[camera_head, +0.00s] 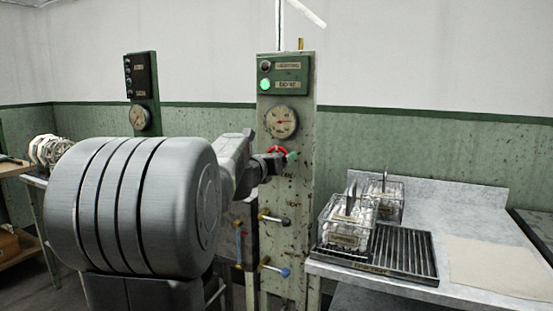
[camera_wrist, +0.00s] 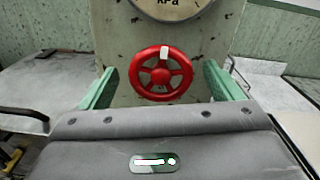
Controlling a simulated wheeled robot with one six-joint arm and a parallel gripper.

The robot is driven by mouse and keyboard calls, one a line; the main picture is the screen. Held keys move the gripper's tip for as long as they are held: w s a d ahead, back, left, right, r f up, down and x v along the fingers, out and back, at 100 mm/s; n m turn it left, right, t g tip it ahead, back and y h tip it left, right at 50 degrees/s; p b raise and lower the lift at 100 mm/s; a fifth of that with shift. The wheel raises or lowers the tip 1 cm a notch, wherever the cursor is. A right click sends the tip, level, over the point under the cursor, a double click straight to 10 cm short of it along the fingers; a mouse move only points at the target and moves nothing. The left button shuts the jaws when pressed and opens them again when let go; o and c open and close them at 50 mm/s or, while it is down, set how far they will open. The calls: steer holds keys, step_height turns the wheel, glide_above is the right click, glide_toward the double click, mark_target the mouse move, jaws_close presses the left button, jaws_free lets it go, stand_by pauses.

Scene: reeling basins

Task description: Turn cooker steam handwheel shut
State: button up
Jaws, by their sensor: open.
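The red handwheel (camera_wrist: 161,73) is on the front of a pale, rust-spotted panel. It has spokes, a round hub and a white mark at the top of its rim. In the head view the handwheel (camera_head: 277,150) is partly hidden behind my gripper (camera_head: 283,158). In the wrist view my gripper (camera_wrist: 158,88) is open, with one green finger on each side of the wheel. Gaps show between both fingers and the rim. Whether the fingertips reach the wheel's depth I cannot tell.
A pressure gauge (camera_head: 282,122) is above the wheel, under a lit green lamp (camera_head: 265,84). Small levers (camera_head: 273,218) stick out below. At right, a bench (camera_head: 470,200) bears a black rack (camera_head: 400,262) and wire baskets (camera_head: 345,225). My arm blocks much of the left.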

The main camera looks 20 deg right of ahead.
steer(key=v, duration=1.2)
steer(key=x, duration=1.3)
steer(key=shift+w+d, duration=0.2)
steer(key=shift+d, duration=0.05)
steer(key=shift+a, duration=0.1)
steer(key=shift+w+d, duration=0.1)
steer(key=shift+d, duration=0.15)
steer(key=n+p, duration=0.1)
steer(key=n, duration=0.1)
steer(key=n+p, duration=0.1)
steer(key=shift+a+r+n, duration=0.15)
steer(key=shift+a+n, duration=0.1)
steer(key=shift+n, duration=0.15)
steer(key=n+p, duration=0.1)
steer(key=n, duration=0.1)
steer(key=n+p, duration=0.1)
steer(key=n, duration=0.1)
steer(key=n+p, duration=0.1)
steer(key=n, duration=0.1)
steer(key=shift+f, duration=0.25)
stand_by(0.6)
steer(key=shift+a, duration=0.15)
